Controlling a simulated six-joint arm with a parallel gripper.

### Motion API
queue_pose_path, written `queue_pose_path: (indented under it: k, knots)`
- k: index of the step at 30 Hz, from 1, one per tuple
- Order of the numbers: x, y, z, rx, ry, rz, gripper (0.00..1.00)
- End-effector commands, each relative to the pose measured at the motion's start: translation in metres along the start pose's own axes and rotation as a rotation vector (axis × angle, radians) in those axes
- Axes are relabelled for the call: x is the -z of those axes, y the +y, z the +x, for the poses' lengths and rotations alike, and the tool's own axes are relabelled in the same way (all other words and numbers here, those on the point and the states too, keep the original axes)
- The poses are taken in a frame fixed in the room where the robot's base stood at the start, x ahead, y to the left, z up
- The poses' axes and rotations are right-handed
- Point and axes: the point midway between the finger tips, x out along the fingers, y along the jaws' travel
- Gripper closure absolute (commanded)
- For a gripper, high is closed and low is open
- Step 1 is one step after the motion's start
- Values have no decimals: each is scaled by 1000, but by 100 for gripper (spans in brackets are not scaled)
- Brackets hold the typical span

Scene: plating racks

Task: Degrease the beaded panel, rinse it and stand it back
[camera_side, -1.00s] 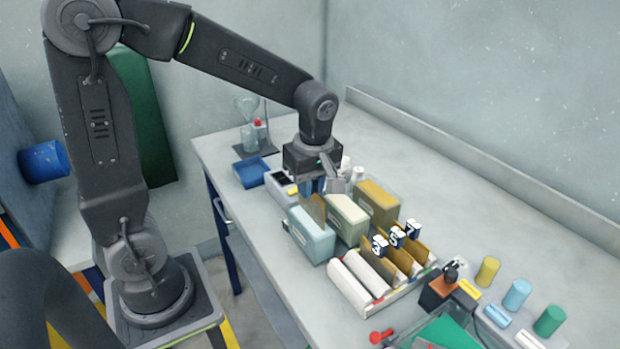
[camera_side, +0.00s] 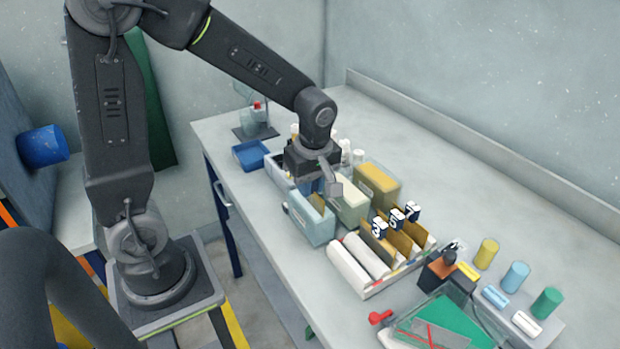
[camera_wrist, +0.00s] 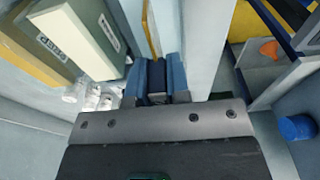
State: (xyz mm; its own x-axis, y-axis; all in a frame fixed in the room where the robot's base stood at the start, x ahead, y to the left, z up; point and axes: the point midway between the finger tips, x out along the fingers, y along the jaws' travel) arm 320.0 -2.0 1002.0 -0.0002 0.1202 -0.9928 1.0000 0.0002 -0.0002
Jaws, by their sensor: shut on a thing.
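My gripper (camera_side: 318,185) points down over the pale blue tank (camera_side: 308,226) and is shut on a thin brown panel (camera_side: 318,202). The panel stands upright with its lower part hidden by the tank's front wall. In the wrist view, the blue fingers (camera_wrist: 155,82) close on the panel (camera_wrist: 150,30), seen nearly edge-on. Its beads cannot be made out. A cream tank (camera_side: 348,203) and an ochre tank (camera_side: 377,188) stand right of the blue one. The white rack (camera_side: 377,289) in front holds several brown panels (camera_side: 384,250) with black-and-white tags.
A blue tray (camera_side: 250,154) and small white bottles (camera_side: 346,150) are behind the tanks. A glass tray with a green sheet (camera_side: 450,325), a red-handled item (camera_side: 379,317) and coloured cylinders (camera_side: 515,278) are at front right. The bench along the back wall is clear.

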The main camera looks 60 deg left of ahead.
Motion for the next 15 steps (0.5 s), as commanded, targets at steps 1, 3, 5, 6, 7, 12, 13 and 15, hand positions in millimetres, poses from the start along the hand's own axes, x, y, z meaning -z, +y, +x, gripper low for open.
queue_pose_path:
  k: [1, 3, 5, 6, 7, 12, 13, 15]
  knots:
    - [0, 0, 2, 1, 0, 0, 100]
    - [-1, 0, 5, 0, 0, 0, 100]
    - [-1, 0, 8, 1, 0, 0, 100]
    - [-1, 0, 10, 2, 0, 0, 100]
    - [-1, 0, 11, 2, 1, 0, 100]
    - [-2, 0, 18, 1, 1, 0, 100]
    - [-2, 0, 19, 1, 1, 0, 100]
    - [-2, 0, 21, 1, 1, 0, 100]
